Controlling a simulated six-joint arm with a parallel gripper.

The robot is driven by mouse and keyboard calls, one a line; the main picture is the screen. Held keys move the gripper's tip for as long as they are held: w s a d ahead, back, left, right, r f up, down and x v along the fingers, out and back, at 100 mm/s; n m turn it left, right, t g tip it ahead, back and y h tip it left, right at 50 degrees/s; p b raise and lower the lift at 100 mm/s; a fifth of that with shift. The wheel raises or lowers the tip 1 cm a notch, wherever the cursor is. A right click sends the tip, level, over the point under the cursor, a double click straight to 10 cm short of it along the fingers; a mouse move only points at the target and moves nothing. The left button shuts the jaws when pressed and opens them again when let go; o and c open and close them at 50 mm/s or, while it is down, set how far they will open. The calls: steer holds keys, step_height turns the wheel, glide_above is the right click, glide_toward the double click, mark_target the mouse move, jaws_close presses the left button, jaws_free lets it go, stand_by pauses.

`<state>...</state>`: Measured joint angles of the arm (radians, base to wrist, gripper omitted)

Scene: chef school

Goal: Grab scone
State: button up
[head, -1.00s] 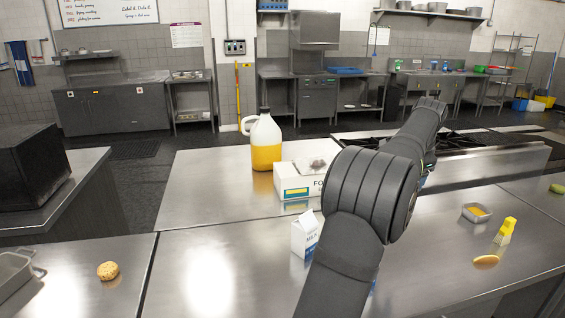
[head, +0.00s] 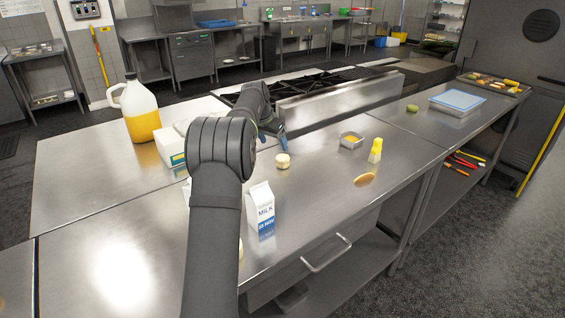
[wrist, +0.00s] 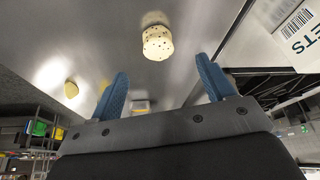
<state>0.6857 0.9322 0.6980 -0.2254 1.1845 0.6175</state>
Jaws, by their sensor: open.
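A small pale scone-like piece with dark specks (head: 283,160) stands on the steel counter. In the wrist view the speckled piece (wrist: 157,42) is upper centre, beyond the fingertips. My gripper (wrist: 162,66) is open, its two blue fingers spread, with nothing held between them. In the head view my gripper (head: 280,137) is just behind and above the piece, apart from it, and mostly hidden by my arm.
A milk carton (head: 262,212) stands nearer. A white box (head: 177,148) and a jug (head: 140,110) stand left. A metal container (head: 351,141), yellow object (head: 375,151) and flat oval piece (head: 364,179) lie right. The stove (head: 335,98) is behind.

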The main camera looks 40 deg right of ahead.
mark_target(281, 158)
steer(key=x, duration=0.5)
steer(key=shift+f, duration=0.15)
steer(key=shift+d+x, duration=0.15)
steer(key=shift+x, duration=1.2)
steer(key=shift+d+x, duration=0.1)
steer(key=shift+x, duration=1.25)
steer(key=shift+s, duration=0.2)
steer(key=shift+c, duration=0.2)
steer(key=c, duration=1)
